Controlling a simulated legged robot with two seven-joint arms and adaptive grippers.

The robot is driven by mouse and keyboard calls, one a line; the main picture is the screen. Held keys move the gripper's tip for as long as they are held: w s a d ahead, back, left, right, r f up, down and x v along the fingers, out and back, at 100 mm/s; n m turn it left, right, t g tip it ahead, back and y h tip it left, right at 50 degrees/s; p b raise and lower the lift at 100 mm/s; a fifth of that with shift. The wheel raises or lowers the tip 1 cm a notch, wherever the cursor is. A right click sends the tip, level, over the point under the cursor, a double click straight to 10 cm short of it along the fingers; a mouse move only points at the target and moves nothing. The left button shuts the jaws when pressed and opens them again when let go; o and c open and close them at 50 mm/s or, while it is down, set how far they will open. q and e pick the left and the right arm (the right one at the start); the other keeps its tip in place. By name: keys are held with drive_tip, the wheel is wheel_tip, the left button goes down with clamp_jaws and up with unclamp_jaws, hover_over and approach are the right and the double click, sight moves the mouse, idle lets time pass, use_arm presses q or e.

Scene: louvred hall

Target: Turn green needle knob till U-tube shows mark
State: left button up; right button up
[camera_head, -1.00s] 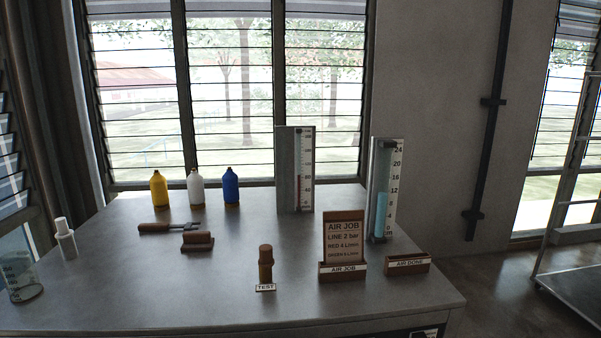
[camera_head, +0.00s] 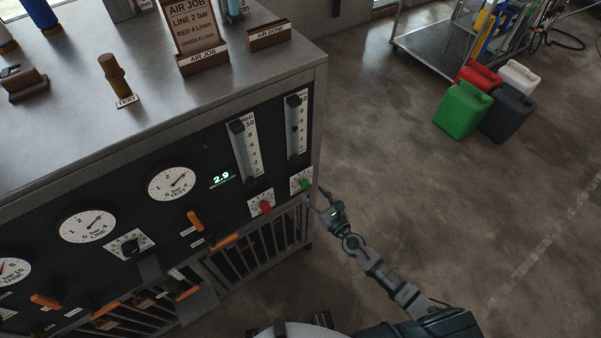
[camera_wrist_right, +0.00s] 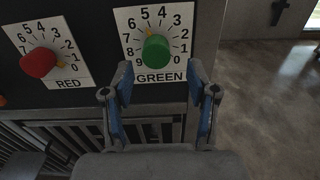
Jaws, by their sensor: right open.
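The green needle knob (camera_wrist_right: 156,50) sits on a white dial labelled GREEN in the right wrist view, its yellow pointer a little left of the 5-4 top. It also shows at the right end of the panel in the head view (camera_head: 305,184). My right gripper (camera_wrist_right: 157,82) is open, its two blue-padded fingers apart just below and either side of the knob, not closed on it. In the head view the right gripper (camera_head: 323,196) is beside the knob. Only the bottom of the U-tube gauge (camera_head: 234,8) shows at the top edge; its level cannot be read. My left gripper is out of view.
The red knob (camera_wrist_right: 39,63) is left of the green one. The panel carries flow tubes (camera_head: 295,125), round gauges (camera_head: 172,184) and orange levers (camera_head: 195,221). The AIR JOB card (camera_head: 192,25) stands on the bench.

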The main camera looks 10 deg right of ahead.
sight(308, 188)
drive_tip(key=s+d+m+b, duration=0.1)
drive_tip(key=s+d+m, duration=0.1)
drive_tip(key=s+m, duration=0.5)
drive_tip(key=shift+m, duration=0.8)
drive_tip(key=x, duration=0.3)
drive_tip(key=p+x, duration=0.1)
drive_tip(key=x, duration=0.6)
drive_tip(key=shift+w+r, duration=0.1)
drive_tip(key=shift+r, duration=0.2)
drive_tip(key=shift+f, duration=0.1)
drive_tip(key=shift+x, duration=0.8)
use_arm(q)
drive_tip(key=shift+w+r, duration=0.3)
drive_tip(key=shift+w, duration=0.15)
use_arm(e)
clamp_jaws()
